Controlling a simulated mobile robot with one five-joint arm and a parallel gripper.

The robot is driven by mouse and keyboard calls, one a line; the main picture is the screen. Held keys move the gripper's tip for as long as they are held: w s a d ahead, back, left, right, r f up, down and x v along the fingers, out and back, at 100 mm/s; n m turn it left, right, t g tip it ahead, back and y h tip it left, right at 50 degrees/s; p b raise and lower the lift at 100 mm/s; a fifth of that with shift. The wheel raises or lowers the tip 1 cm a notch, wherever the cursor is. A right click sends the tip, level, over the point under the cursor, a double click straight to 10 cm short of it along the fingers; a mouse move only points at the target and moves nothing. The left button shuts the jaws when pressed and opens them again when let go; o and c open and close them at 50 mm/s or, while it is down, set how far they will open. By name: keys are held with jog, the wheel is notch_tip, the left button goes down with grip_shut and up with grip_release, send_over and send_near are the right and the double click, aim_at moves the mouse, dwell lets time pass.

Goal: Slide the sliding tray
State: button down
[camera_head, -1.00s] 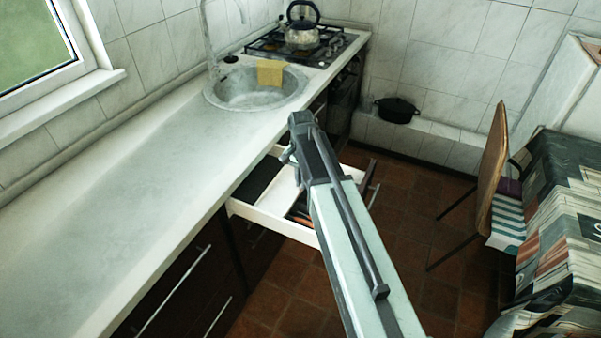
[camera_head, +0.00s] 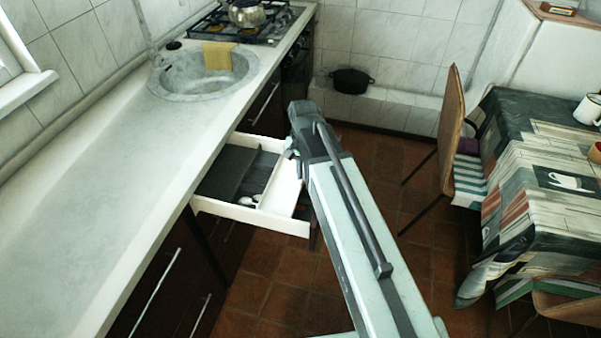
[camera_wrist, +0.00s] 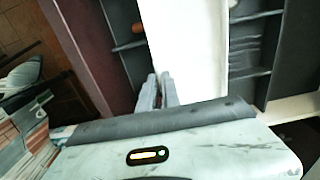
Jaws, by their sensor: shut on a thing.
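The sliding tray is a white piece (camera_head: 283,190) lying across the open drawer (camera_head: 248,218), close to the drawer's front at the right. In the wrist view the sliding tray (camera_wrist: 185,45) is a broad white strip under and beside my fingers. My gripper (camera_head: 294,152) is over the drawer, at the tray. In the wrist view my gripper (camera_wrist: 158,90) has its two fingers close together, shut on the tray's edge. My arm hides part of the tray and the drawer front in the head view.
Left of the tray lie a dark drawer insert (camera_head: 223,172) and light spoon-like pieces. The dark drawer front (camera_wrist: 75,45) shows in the wrist view. The worktop (camera_head: 100,190) borders the drawer. A chair (camera_head: 450,115) and a covered table (camera_head: 545,190) stand right; floor lies between.

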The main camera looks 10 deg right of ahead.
jog(key=c, duration=1.6)
grip_release()
jog(key=shift+w, duration=0.1)
jog(key=shift+o, duration=0.2)
jog(key=shift+a, duration=0.15)
notch_tip(320, 180, up, 8)
jog(key=p, duration=0.8)
jog(key=shift+f, duration=0.15)
